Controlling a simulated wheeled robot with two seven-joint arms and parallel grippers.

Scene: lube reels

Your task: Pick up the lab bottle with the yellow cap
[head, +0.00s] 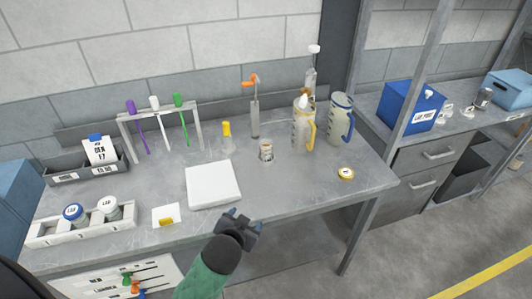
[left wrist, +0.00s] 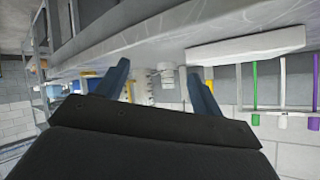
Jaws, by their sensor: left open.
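A small clear bottle with a tall yellow cap (head: 227,137) stands upright near the back of the grey bench. A low round piece with a yellow rim and white top (head: 346,173) lies near the bench's right end; I cannot tell whether it is a bottle or a loose cap. My left gripper (head: 244,218) is open and empty at the bench's front edge, in front of and apart from both. Its spread fingers also show in the left wrist view (left wrist: 157,68), which looks upside down. My right gripper is not in view.
A white square pad (head: 213,185) lies left of my gripper. A small jar (head: 266,150), an orange-topped dispenser (head: 254,110) and two jugs (head: 341,118) stand behind.

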